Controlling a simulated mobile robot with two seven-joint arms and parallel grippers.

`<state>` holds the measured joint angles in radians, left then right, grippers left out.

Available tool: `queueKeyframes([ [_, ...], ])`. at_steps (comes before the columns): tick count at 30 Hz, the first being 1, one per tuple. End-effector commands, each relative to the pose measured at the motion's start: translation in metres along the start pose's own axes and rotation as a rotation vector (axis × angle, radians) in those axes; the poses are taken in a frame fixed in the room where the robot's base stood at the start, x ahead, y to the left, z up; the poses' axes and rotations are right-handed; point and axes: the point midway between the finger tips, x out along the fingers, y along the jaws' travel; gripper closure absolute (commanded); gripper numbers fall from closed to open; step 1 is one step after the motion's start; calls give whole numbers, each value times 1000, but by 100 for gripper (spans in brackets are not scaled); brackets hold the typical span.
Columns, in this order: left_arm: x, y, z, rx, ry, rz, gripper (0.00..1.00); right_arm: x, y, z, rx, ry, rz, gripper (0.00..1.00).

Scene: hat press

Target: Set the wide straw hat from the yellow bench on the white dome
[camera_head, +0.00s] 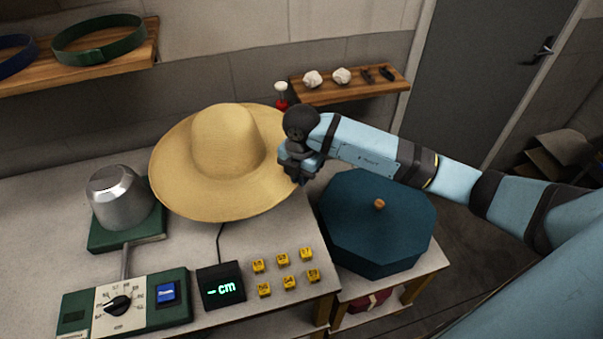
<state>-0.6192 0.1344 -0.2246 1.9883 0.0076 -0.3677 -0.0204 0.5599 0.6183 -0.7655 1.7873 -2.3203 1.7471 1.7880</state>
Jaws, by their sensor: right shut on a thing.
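The wide straw hat (228,140) is crown up over the back of the pale table, its brim spread wide and slightly tilted. My right gripper (299,178) is shut on the right edge of the brim, its fingertips partly hidden by the wrist. The white dome is not visible; I cannot tell whether it is under the hat. No yellow bench can be made out. My left gripper is not in view.
A silver dome (121,198) on a green base stands left of the hat. In front are a dial box (125,305), a display (221,285) and several yellow blocks (282,260). A teal octagonal box (375,225) stands right. A wall shelf (350,88) is behind.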

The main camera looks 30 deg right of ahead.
Motion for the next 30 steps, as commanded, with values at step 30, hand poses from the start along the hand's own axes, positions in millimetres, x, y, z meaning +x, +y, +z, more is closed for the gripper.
queueKeyframes([
  [30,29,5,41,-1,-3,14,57,73,-1,0,-1,0,0,100],
])
